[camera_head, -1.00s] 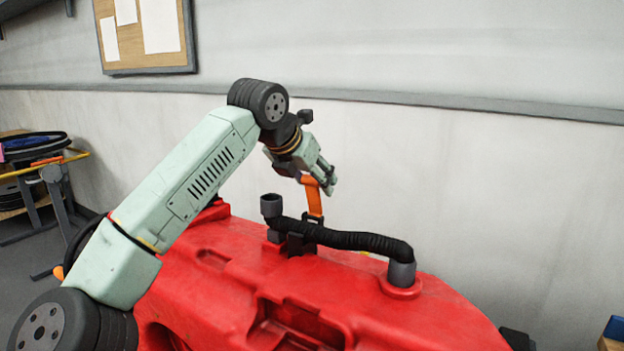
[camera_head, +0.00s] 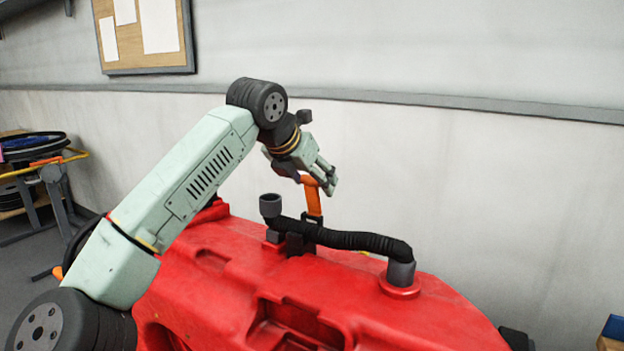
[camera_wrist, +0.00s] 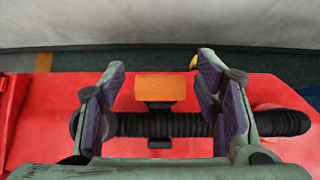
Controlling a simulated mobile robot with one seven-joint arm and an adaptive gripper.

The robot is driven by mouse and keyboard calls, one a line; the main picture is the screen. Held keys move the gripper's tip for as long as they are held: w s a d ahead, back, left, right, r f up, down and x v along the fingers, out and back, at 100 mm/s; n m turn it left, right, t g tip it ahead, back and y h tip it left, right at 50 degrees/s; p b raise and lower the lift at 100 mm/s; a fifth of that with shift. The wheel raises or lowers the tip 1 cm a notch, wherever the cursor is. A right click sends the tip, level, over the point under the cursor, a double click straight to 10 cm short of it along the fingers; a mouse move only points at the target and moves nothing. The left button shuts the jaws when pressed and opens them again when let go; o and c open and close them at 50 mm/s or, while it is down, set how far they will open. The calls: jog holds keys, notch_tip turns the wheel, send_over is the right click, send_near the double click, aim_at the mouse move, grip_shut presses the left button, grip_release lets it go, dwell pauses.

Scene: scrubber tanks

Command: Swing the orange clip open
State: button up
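The orange clip (camera_head: 313,198) stands raised above a dark bracket on top of the red tank (camera_head: 225,285), beside the black hose. In the wrist view the clip (camera_wrist: 160,89) shows as an orange block between my two fingers, with a visible gap on each side. My gripper (camera_head: 328,183) is at the clip's upper end in the head view. In the wrist view my gripper (camera_wrist: 160,95) is open, its purple-padded fingers apart and not touching the clip. In the head view my fingers partly hide the clip's top.
A black corrugated hose (camera_head: 350,239) runs across the tank top just below the clip, from a grey open cup (camera_head: 270,205) area to a grey fitting (camera_head: 401,273). A plain wall (camera_head: 480,180) stands behind the tank. A cart (camera_head: 45,165) is at the far left.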

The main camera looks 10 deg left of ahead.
jog(key=shift+o, duration=1.2)
jog(key=v, duration=1.2)
jog(key=shift+c, duration=0.3)
